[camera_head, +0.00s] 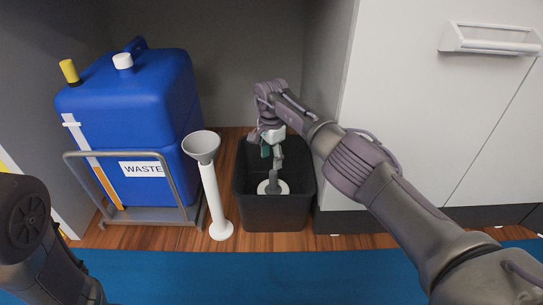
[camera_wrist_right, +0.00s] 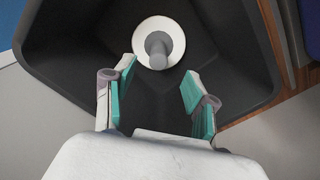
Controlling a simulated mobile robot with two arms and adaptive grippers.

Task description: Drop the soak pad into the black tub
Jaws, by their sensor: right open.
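The black tub (camera_head: 274,211) stands on the wooden floor in the head view. It also fills much of the right wrist view (camera_wrist_right: 75,62). A round white pad with a grey knob, which looks like the soak pad (camera_head: 283,187), lies on the tub's bottom; it shows in the right wrist view (camera_wrist_right: 174,58). My right gripper (camera_head: 272,152) points down into the tub above the pad. In the right wrist view its two teal-padded fingers (camera_wrist_right: 152,98) are apart with nothing between them, and the pad lies beyond their tips. My left arm shows at lower left, its gripper out of sight.
A blue waste container (camera_head: 165,100) stands in a grey metal frame (camera_head: 150,221) at left. A white stand with a grey funnel top (camera_head: 213,190) is just left of the tub. A white cabinet (camera_head: 410,100) is at right. A blue mat (camera_head: 230,275) lies in front.

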